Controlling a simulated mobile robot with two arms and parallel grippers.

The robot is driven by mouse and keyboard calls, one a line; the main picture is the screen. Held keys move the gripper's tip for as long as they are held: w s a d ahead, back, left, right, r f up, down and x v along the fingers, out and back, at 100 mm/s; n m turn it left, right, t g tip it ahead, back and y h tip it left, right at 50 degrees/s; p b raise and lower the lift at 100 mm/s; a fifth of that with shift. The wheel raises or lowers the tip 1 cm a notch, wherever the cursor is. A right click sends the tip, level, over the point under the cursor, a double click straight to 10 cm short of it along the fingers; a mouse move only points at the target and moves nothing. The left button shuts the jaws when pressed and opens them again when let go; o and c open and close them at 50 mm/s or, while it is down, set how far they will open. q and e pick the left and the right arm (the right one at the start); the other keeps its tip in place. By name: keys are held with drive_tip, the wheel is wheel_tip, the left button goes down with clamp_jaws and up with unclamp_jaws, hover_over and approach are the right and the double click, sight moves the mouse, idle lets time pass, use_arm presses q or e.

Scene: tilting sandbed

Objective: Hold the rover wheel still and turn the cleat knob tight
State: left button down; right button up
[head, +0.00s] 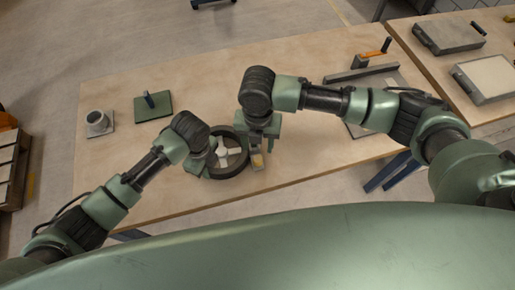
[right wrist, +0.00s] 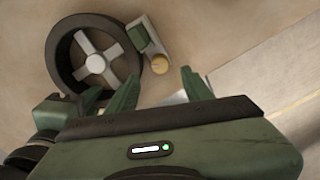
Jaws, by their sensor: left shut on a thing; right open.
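The rover wheel (head: 222,153), a dark ring with pale spokes, lies on the wooden table; it also shows in the right wrist view (right wrist: 97,63). My left gripper (head: 208,163) is shut on the wheel at its left side in the head view; its fingertips are partly hidden. The cleat knob (right wrist: 160,64), round and tan, sits on a pale bracket with a green block (right wrist: 140,37), right beside the wheel rim. My right gripper (right wrist: 160,88) is open and empty, its fingertips short of the knob in the right wrist view; in the head view it hangs over the bracket.
A green plate with a dark upright handle (head: 152,104) and a grey cup on a base (head: 97,122) stand at the table's left. A dark bar with an orange handle (head: 372,54) lies at the back right. The back middle of the table (head: 200,85) is clear.

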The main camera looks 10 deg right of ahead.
drive_tip(key=shift+r, duration=0.45)
use_arm(q)
drive_tip(key=c, duration=1.3)
unclamp_jaws()
